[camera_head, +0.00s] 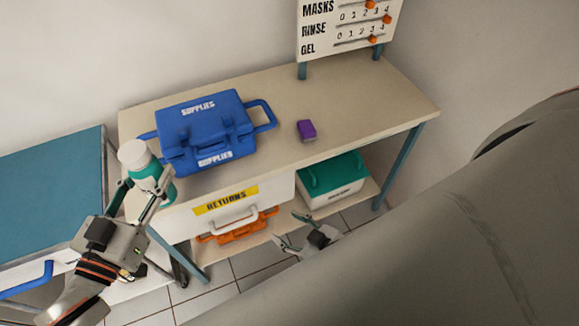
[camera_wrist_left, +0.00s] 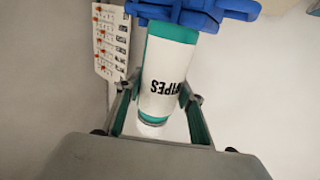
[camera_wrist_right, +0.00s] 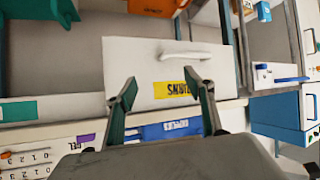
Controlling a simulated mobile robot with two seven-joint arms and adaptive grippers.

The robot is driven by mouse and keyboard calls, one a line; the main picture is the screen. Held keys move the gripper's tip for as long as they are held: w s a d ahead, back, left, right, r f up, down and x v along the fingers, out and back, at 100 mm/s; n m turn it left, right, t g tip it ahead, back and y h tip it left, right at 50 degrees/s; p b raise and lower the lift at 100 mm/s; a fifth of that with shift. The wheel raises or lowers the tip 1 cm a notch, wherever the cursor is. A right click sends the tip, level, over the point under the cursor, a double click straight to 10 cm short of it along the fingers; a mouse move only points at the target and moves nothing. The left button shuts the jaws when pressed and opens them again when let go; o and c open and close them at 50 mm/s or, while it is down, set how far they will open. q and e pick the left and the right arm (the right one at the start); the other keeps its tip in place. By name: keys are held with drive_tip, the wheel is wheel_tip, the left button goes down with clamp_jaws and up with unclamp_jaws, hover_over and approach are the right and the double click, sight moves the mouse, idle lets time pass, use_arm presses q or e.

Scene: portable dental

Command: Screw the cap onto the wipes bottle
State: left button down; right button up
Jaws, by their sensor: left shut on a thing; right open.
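The wipes bottle (camera_head: 147,174) is white and teal and stands slightly tilted at the left end of the table, beside the blue case. In the left wrist view the wipes bottle (camera_wrist_left: 165,75) shows its label upside down. A white cap (camera_head: 133,152) sits on its top; it also shows at the near end in the left wrist view (camera_wrist_left: 151,128). I cannot tell how tight it is. My left gripper (camera_head: 147,184) is shut around the bottle. My right gripper (camera_head: 289,228) is open and empty in front of the table, near the returns drawer; its fingers show in the right wrist view (camera_wrist_right: 160,82).
A blue supplies case (camera_head: 205,128) and a purple box (camera_head: 306,130) are on the table (camera_head: 355,115). Below are the white returns drawer (camera_head: 228,206), an orange case (camera_head: 238,232) and a teal-lidded box (camera_head: 333,175). The tabletop's right side is clear. A large grey surface fills the lower right.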

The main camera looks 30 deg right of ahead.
drive_tip(key=shift+s+d+f+h, duration=0.15)
drive_tip(key=shift+s+d+f, duration=0.15)
drive_tip(key=shift+d, duration=0.3)
drive_tip(key=shift+s+d+f+h, duration=0.15)
drive_tip(key=shift+s+d+f, duration=0.1)
drive_tip(key=shift+d, duration=0.3)
use_arm(q)
drive_tip(key=shift+w+r, duration=0.1)
use_arm(e)
drive_tip(key=shift+a+r, duration=0.1)
